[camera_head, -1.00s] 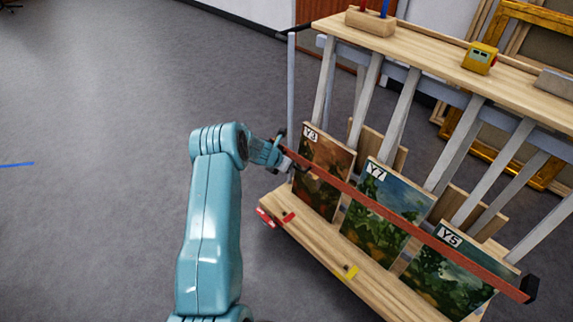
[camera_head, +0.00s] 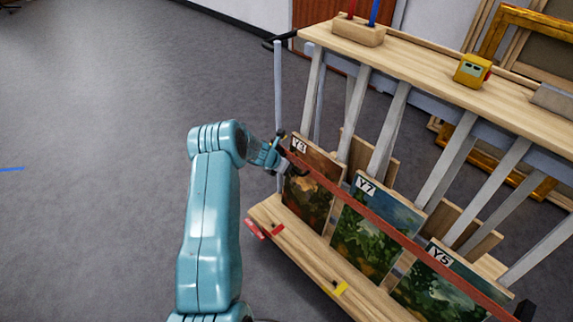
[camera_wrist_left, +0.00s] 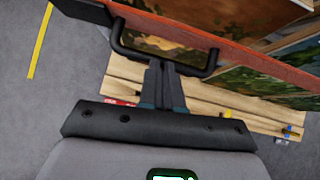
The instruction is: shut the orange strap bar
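The orange strap bar (camera_head: 385,225) runs slantwise across the fronts of the paintings in the rack, from upper left to a black end block (camera_head: 524,311) at lower right. Its left end lies in front of painting Y3 (camera_head: 310,190). In the left wrist view the bar (camera_wrist_left: 245,60) carries a black U-shaped handle (camera_wrist_left: 207,64). My left gripper (camera_head: 286,160) is at the bar's left end. In the left wrist view its fingers (camera_wrist_left: 163,68) are together on the handle's cross part. Whether the bar's end touches the rack is hidden. My right gripper is not in view.
Painting Y7 (camera_head: 375,228) and painting Y5 (camera_head: 440,285) stand behind the bar. The wooden top shelf (camera_head: 425,65) carries a block with coloured rods (camera_head: 358,33) and a yellow device (camera_head: 472,70). Grey floor (camera_head: 100,120) is clear to the left.

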